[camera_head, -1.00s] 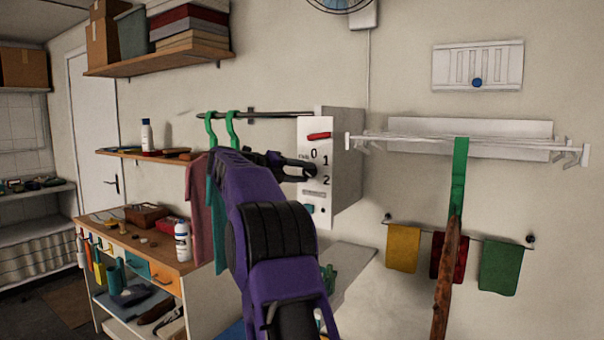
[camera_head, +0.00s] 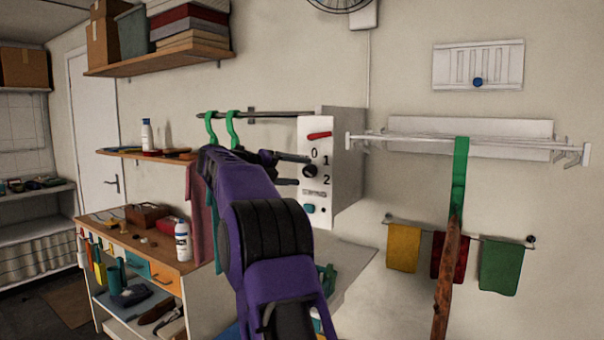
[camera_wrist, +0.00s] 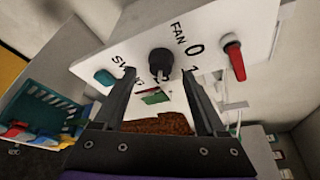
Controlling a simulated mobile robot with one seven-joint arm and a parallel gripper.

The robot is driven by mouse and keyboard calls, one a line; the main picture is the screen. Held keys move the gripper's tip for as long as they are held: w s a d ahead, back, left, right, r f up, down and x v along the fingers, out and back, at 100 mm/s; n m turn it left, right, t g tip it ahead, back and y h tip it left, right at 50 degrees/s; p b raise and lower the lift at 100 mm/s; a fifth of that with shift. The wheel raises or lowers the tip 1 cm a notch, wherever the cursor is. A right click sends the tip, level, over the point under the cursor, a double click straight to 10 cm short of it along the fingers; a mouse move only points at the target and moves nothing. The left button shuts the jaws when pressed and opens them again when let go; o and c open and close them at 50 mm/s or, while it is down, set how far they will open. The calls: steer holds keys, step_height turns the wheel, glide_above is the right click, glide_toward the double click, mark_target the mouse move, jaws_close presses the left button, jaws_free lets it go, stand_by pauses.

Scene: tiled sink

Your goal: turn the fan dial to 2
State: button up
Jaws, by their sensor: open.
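The fan dial is a black round knob (camera_head: 310,171) on the front of a white wall box (camera_head: 345,165), beside the printed 0, 1 and 2. It also shows in the wrist view (camera_wrist: 160,64), with FAN, 0 and part of the 1 to its right; the 2 is hidden there. Which number its pointer faces I cannot tell. My gripper (camera_head: 302,170) is open and empty, with its fingers spread at the dial, one above and one below in the head view. In the wrist view the two fingers (camera_wrist: 159,72) stand on either side of the dial, apart from it.
A red switch (camera_head: 320,135) sits above the dial and a teal button (camera_head: 310,208) below it. Green hangers (camera_head: 233,130) with clothes hang left of the box. A white drying rack (camera_head: 450,140) is to the right. A round wire-like wall object (camera_head: 340,4) shows at the top.

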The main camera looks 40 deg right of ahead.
steer(key=a+r, duration=0.3)
steer(key=a, duration=1.2)
steer(key=shift+s, duration=0.4)
